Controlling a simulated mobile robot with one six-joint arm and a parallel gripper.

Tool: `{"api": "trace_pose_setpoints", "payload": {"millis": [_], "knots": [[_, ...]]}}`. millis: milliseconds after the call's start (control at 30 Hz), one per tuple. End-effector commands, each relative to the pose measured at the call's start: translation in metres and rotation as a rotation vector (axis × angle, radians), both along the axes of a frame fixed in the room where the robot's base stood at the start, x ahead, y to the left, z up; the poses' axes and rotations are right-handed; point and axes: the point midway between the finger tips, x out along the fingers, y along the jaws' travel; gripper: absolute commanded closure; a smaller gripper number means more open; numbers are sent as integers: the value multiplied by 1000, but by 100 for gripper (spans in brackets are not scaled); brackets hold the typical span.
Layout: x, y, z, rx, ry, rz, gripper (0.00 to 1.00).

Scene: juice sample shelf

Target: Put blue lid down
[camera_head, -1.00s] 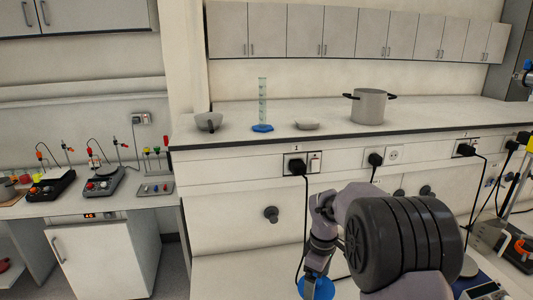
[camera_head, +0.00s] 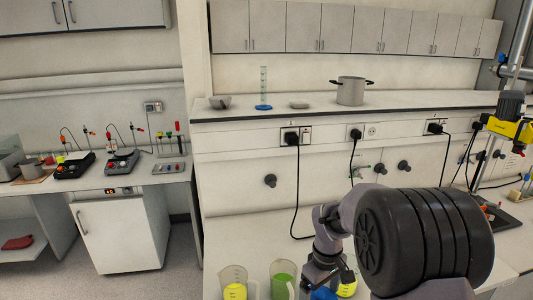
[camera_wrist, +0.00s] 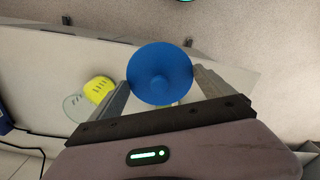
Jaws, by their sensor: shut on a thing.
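The blue lid (camera_wrist: 160,75) is round with a small knob at its middle. In the wrist view it sits between the two fingers of my gripper (camera_wrist: 161,92), which are shut on it. In the head view only part of the lid (camera_head: 323,294) shows at the bottom edge, under my gripper (camera_head: 328,280). The white counter (camera_wrist: 225,72) lies beyond the lid in the wrist view. I cannot tell the height of the lid above it.
A beaker with yellow liquid (camera_head: 235,290), a beaker with green liquid (camera_head: 283,284) and another yellow one (camera_head: 348,287) stand near my gripper. A yellow-and-black device (camera_head: 508,127) stands at right. A raised shelf (camera_head: 400,101) behind holds a pot (camera_head: 351,92).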

Motion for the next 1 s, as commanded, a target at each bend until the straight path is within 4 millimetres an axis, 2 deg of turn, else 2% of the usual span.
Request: {"api": "trace_pose_setpoints", "payload": {"millis": [200,433,767,1000], "knots": [[-44,1,-6,0,0,-324,47],[-83,1,-11,-1,-1,-600,47],[-83,1,-81,0,-2,-610,47],[-83,1,-148,0,-2,-609,47]]}}
